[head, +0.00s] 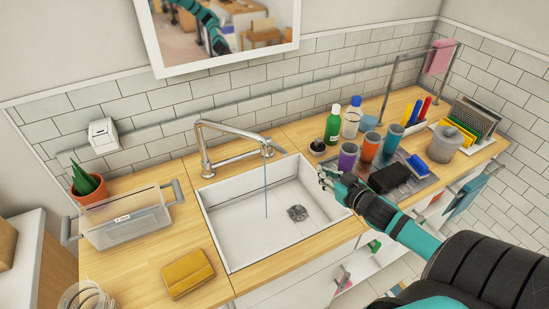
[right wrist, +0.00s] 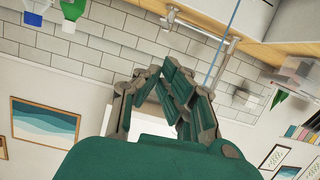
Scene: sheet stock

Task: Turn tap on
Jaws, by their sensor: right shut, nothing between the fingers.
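The silver tap (head: 232,131) rises behind the white sink (head: 215,205), with its spout reaching out to the right over the basin. A thin blue line, like a water stream (head: 266,190), runs straight down from the spout end towards the basin floor. In the right wrist view the tap (right wrist: 195,30) and the blue line (right wrist: 226,38) show upside down beyond the fingers. My right gripper (head: 325,178) is shut and empty over the sink's right rim, apart from the tap. Its closed fingers also show in the right wrist view (right wrist: 163,78). My left gripper is out of view.
A clear bin (head: 125,222), a potted plant (head: 88,187) and a yellow sponge (head: 187,274) lie left. The space above the basin is mostly clear.

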